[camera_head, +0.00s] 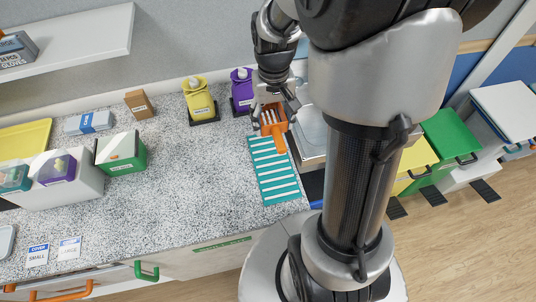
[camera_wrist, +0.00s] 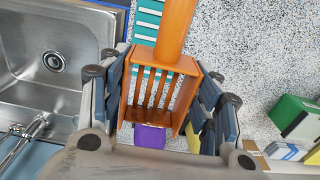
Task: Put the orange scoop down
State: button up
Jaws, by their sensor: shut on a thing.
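The orange scoop (camera_head: 277,138) has a slotted, box-like head and a straight handle. In the head view it is at my gripper (camera_head: 272,108), above the far end of a teal and white striped mat (camera_head: 281,189). In the wrist view the scoop's slotted head (camera_wrist: 160,84) sits between the two fingers of my gripper (camera_wrist: 163,95), which are shut on its sides. Its handle points to the top of that view, over the striped mat. The mat and a purple thing show through and past the slots. I cannot tell whether the scoop touches the counter.
A steel sink (camera_wrist: 55,55) is beside the gripper at left in the wrist view. Yellow (camera_head: 200,100) and purple (camera_head: 241,90) bottles stand behind the mat. A green and white box (camera_head: 121,153) stands farther left. The speckled counter (camera_head: 195,170) left of the mat is clear.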

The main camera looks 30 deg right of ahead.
aim_at(272, 159)
notch_tip(272, 159, down, 16)
jog(key=b, duration=0.4)
jog(key=shift+f, duration=0.25)
jog(key=shift+f, duration=0.1)
jog(key=shift+f+b, duration=0.15)
jog(key=shift+b, duration=0.15)
jog(key=o, duration=1.2)
jog(key=shift+c, duration=0.2)
jog(key=shift+r, duration=0.2)
